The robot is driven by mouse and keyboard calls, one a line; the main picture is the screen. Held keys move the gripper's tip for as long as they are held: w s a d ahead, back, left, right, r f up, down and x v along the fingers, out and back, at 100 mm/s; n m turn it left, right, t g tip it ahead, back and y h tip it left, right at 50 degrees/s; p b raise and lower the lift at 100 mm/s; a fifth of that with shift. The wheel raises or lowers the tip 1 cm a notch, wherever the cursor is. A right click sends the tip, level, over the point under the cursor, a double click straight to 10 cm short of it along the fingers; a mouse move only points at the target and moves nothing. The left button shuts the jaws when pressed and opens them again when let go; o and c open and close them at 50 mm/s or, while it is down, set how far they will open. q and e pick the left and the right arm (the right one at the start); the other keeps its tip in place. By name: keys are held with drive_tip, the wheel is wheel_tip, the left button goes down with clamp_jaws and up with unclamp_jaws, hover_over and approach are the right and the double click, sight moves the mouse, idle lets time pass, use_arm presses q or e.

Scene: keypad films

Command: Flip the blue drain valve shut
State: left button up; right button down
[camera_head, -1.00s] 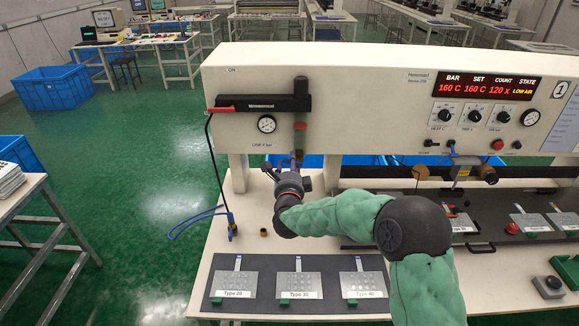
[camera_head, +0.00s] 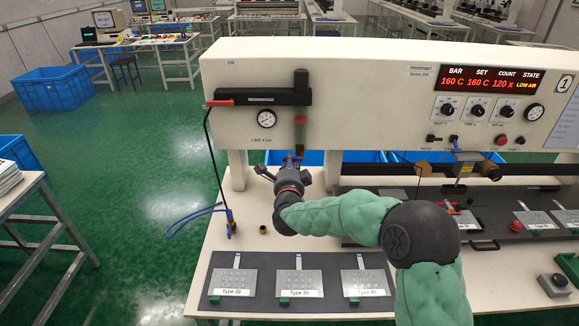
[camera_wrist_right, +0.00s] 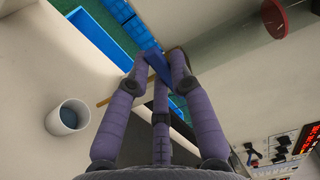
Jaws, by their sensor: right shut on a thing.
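The blue drain valve (camera_wrist_right: 157,66) shows as a small blue piece between the fingertips in the right wrist view. My right gripper (camera_wrist_right: 160,62) is shut on it. My left gripper is not in view.
A gauge (camera_head: 266,118) is on the panel left of the bowl. A dark mat (camera_head: 330,262) with several plates lies in front.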

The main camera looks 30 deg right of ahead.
drive_tip(key=shift+f, duration=0.1)
drive_tip(key=c, duration=1.1)
unclamp_jaws()
drive_tip(key=v, duration=1.2)
drive_tip(key=shift+s, duration=0.1)
